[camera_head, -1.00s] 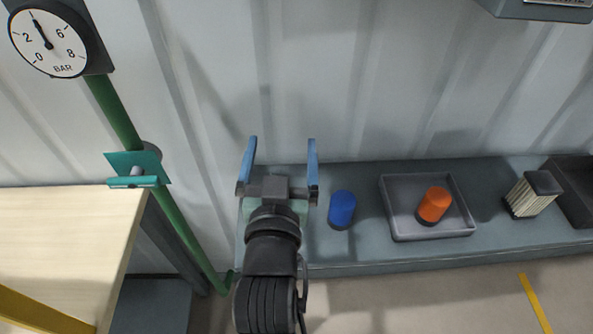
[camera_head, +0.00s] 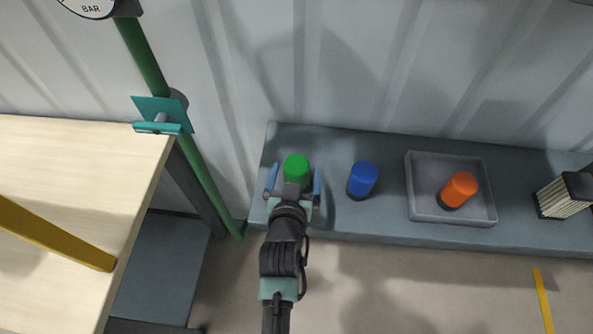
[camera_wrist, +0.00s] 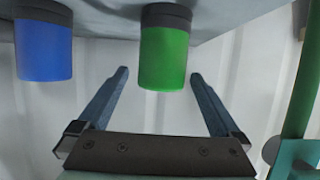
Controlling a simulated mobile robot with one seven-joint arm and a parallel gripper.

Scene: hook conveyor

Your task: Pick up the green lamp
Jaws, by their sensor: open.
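The green lamp (camera_head: 297,168) stands near the left end of the grey shelf (camera_head: 330,142). In the wrist view the green lamp (camera_wrist: 164,58) shows upside down with its dark base at the top. My gripper (camera_head: 296,176) is open, with one blue finger on each side of the lamp in the head view. In the wrist view my gripper (camera_wrist: 158,76) has its fingertips apart to the left and right of the lamp's rounded end. I cannot tell that either finger touches it. The lamp's lower part is hidden by my gripper in the head view.
A blue lamp (camera_head: 362,180) stands close to the right of the green one. Further right, an orange lamp (camera_head: 459,189) sits in a grey tray (camera_head: 424,161). A green pipe (camera_head: 205,178) with a teal lever (camera_head: 158,127) and a wooden table (camera_head: 120,150) are at left.

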